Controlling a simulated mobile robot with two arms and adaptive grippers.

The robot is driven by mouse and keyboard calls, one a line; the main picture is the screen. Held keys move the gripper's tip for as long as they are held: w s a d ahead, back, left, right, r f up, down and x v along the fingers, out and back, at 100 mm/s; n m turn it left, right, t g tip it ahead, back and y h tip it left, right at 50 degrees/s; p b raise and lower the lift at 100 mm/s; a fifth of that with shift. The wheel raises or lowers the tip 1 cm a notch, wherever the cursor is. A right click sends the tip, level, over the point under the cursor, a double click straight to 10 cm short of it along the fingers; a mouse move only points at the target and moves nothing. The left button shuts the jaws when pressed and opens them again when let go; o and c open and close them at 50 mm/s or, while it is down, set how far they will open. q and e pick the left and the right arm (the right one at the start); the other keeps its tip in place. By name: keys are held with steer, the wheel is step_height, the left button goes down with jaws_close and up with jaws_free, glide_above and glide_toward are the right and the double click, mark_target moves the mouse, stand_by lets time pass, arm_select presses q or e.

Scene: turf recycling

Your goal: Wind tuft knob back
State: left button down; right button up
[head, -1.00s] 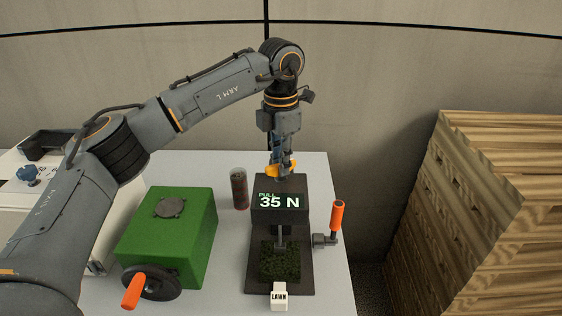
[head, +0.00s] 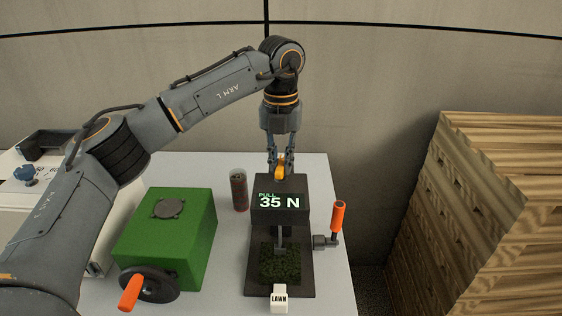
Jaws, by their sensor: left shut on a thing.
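The tuft pull tester (head: 308,222) stands on the table, a dark device with a screen reading "PULL 35 N". An orange knob (head: 280,173) sits on its top. My left gripper (head: 281,170) points straight down from above and is shut on this knob. Below the head, a clamp on a rod (head: 280,236) reaches down to a dark green turf sample (head: 281,264) on the tester's base. A crank with an orange handle (head: 337,217) is on the tester's right side. My right gripper is not in view.
A green box (head: 164,230) with a black handwheel (head: 152,284) stands left of the tester. A dark cylinder (head: 239,190) stands between them. A white "LAWN" block (head: 279,298) is at the tester's front. Stacked wooden pallets (head: 480,210) stand to the right.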

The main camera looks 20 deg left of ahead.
mark_target(281, 163)
arm_select(q)
steer(key=shift+s+f+n, duration=0.15)
steer(key=shift+f+n, duration=0.15)
steer(key=shift+n, duration=0.4)
steer(key=c, duration=1.3)
jaws_free()
steer(key=shift+r, duration=0.1)
steer(key=shift+r, duration=0.15)
step_height(281, 163, up, 12)
steer(key=shift+f, duration=0.1)
